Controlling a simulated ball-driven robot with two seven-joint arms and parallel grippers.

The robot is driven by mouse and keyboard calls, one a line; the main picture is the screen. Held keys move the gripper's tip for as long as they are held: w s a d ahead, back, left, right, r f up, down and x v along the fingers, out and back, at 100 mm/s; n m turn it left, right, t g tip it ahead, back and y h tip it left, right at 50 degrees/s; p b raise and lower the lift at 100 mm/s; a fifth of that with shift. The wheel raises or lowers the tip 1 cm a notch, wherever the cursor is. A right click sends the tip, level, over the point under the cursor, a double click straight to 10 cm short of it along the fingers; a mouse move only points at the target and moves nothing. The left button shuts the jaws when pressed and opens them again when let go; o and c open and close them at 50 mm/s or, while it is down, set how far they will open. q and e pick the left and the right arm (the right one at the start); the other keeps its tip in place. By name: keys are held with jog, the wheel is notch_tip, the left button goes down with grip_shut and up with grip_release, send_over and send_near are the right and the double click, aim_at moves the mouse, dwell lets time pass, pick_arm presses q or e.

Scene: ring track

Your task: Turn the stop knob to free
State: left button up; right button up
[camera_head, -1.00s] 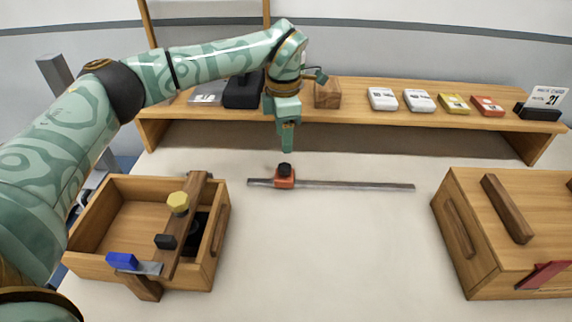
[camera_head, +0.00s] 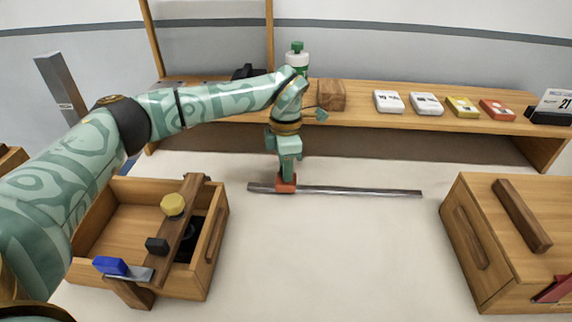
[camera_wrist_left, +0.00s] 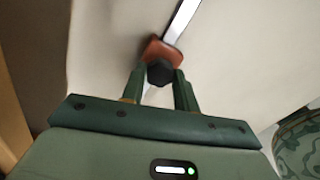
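The stop is an orange-red block (camera_head: 286,188) near the left end of a thin metal rail (camera_head: 360,192) on the pale table. Its black knob (camera_wrist_left: 160,73) shows in the left wrist view, on top of the stop block (camera_wrist_left: 163,50). In the head view my gripper hides the knob. My left gripper (camera_head: 288,177) points down at the stop. In the left wrist view its two fingers (camera_wrist_left: 160,78) stand on either side of the knob, slightly apart, with narrow gaps. My right gripper is in neither view.
A wooden box (camera_head: 218,245) with a crossbar, yellow knob (camera_head: 172,204) and blue block (camera_head: 110,265) stands left. A closed wooden box (camera_head: 460,240) stands right. A shelf (camera_head: 430,122) with small boxes runs behind. The table in front of the rail is clear.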

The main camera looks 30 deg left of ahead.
pick_arm(q)
jog(key=shift+r+n+p, duration=0.2)
jog(key=shift+n+p, duration=0.2)
jog(key=shift+p, duration=0.3)
jog(key=n+p, duration=0.6)
jog(key=shift+r, duration=0.15)
jog(key=n+p, duration=0.4)
jog(key=n, duration=0.1)
jog(key=shift+p, duration=0.3)
jog(key=n+p, duration=0.3)
jog(key=n, duration=0.3)
jog(key=shift+n+p, duration=0.4)
jog(key=n+p, duration=0.1)
jog(key=n, duration=0.2)
jog(key=shift+f, duration=0.2)
jog(key=shift+n+p, duration=0.55)
jog(key=shift+n, duration=0.55)
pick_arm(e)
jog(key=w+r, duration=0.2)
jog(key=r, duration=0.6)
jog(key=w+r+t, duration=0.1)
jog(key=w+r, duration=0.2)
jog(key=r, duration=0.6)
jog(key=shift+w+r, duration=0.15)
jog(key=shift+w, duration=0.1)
pick_arm(q)
jog(key=shift+f, duration=0.1)
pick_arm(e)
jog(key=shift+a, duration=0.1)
